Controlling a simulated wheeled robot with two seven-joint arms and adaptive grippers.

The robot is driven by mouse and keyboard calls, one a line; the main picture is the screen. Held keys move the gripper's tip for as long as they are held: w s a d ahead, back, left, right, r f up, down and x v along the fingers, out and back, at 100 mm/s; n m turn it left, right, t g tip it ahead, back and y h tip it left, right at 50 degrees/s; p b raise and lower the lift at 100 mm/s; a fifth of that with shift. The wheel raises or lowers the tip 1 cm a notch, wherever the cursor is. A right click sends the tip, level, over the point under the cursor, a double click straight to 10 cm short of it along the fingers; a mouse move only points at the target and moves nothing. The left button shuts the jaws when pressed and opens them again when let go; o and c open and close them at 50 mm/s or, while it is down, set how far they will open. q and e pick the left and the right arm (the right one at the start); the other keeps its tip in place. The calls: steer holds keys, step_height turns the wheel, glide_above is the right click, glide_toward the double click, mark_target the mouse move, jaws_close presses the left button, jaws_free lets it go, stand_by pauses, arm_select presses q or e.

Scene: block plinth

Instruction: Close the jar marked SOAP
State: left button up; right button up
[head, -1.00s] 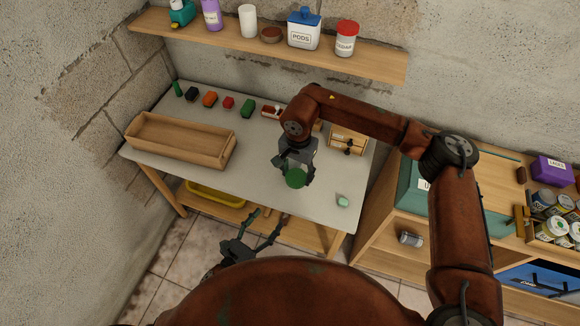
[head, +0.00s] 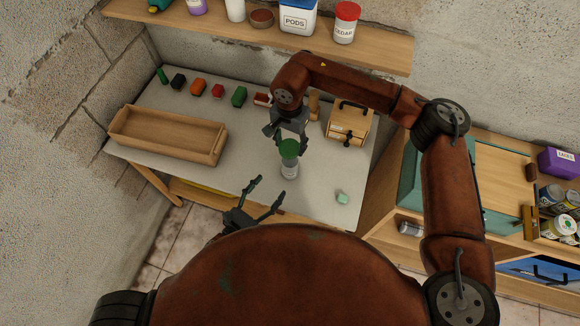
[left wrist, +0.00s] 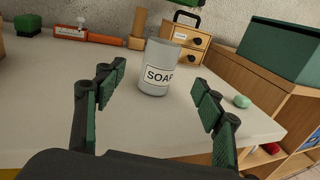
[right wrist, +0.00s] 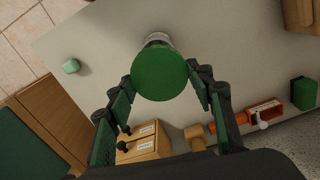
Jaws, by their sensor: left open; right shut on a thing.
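The jar marked SOAP (head: 289,169) is a grey-white cylinder standing upright on the table; its label faces the left wrist view (left wrist: 158,76). My right gripper (head: 289,142) is shut on a round green lid (right wrist: 160,72). The lid is above the jar; in the left wrist view its underside edge (left wrist: 187,3) shows at the top, apart from the jar's rim. My left gripper (head: 268,189) is open and empty, near the table's front edge, its fingers pointing toward the jar with the jar beyond and between the fingertips.
A small pale green block (head: 342,198) lies right of the jar. A wooden tray (head: 125,135) is at left, a small drawer box (head: 346,125) behind right. Several small coloured items line the table's back. A shelf (head: 250,35) hangs above.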

mark_target(285, 170)
arm_select(q)
steer(key=x, duration=1.1)
steer(key=shift+w+d, duration=0.15)
steer(key=shift+c, duration=0.3)
jaws_close()
